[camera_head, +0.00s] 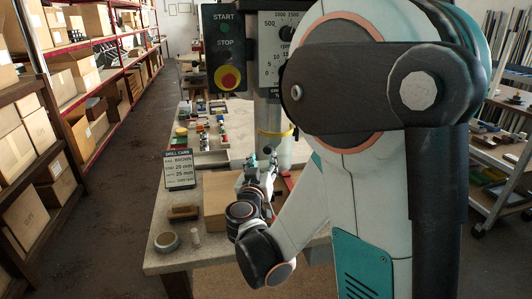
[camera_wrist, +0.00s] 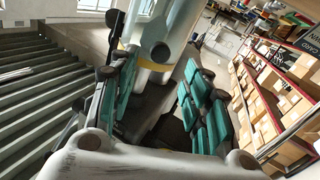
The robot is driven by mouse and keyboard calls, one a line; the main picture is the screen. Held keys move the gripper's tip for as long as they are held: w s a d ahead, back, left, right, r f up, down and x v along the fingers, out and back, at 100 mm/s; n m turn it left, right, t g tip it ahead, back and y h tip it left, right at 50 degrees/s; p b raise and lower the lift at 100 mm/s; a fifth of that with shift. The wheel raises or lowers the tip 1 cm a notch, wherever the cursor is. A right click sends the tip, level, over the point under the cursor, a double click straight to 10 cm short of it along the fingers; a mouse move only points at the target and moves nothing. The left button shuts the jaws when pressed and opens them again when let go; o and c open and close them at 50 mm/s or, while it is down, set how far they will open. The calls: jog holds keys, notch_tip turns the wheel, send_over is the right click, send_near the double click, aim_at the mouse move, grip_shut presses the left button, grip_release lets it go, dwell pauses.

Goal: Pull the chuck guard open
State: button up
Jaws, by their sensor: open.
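The chuck guard (camera_head: 273,147) appears in the head view as a pale, see-through cylinder with a yellow band, below the drill head. My gripper (camera_head: 255,170) is just in front of its lower part, partly hidden by my own arm. In the wrist view a pale cylinder with a yellow band, which looks like the guard (camera_wrist: 158,55), stands beyond and between my fingers. My gripper (camera_wrist: 160,100) is open there, its teal-padded fingers spread wide. I cannot tell whether either finger touches the guard.
The drill's START/STOP panel (camera_head: 228,50) hangs above the workbench (camera_head: 160,222). Shelves of boxes (camera_head: 72,65) line the left, beside a clear aisle.

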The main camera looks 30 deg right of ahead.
aim_at(267, 151)
jog(key=b+x, duration=0.1)
jog(key=x, duration=0.7)
jog(key=shift+w+d, duration=0.2)
jog(key=shift+w, duration=0.05)
jog(key=shift+c, duration=0.5)
grip_shut()
